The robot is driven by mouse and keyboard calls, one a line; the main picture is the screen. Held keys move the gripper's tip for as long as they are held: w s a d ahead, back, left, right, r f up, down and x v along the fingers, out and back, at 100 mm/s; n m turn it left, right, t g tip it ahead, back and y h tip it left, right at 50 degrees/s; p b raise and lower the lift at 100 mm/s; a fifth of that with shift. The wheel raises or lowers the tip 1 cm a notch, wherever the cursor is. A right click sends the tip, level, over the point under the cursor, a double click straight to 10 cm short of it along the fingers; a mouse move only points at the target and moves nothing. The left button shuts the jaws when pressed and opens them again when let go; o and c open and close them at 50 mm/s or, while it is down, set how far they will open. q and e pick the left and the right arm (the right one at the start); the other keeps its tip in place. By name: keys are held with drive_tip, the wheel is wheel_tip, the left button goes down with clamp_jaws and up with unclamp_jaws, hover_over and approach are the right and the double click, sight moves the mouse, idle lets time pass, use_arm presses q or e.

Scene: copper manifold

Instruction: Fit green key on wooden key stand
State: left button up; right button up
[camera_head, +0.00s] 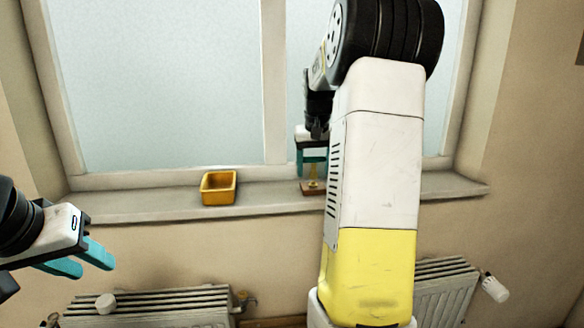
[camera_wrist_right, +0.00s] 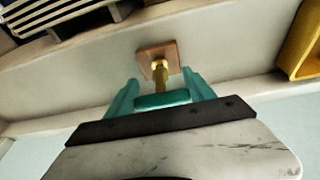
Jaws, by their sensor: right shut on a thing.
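My right gripper (camera_head: 312,166) is over the wooden key stand (camera_head: 312,188) on the window sill. In the right wrist view, my right gripper (camera_wrist_right: 160,90) has its two teal fingers on either side of the green key (camera_wrist_right: 162,100), whose bar spans between them. A brass-coloured stem (camera_wrist_right: 160,73) runs from the bar towards the stand's square wooden base (camera_wrist_right: 150,54). I cannot tell how much of this stem belongs to the key or whether the key is seated. My left gripper (camera_head: 94,267) is open and empty at the lower left, away from the sill.
A yellow open box (camera_head: 219,188) stands on the sill (camera_head: 140,202) left of the stand. The window is close behind. Radiators (camera_head: 150,305) are below the sill. My right arm covers the sill just right of the stand.

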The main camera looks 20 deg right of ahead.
drive_tip(key=shift+f, duration=0.9)
idle(0.3)
drive_tip(key=o, duration=1.5)
drive_tip(key=shift+r, duration=0.1)
drive_tip(key=v, duration=0.7)
drive_tip(key=shift+s+r, duration=0.1)
drive_tip(key=shift+r, duration=0.15)
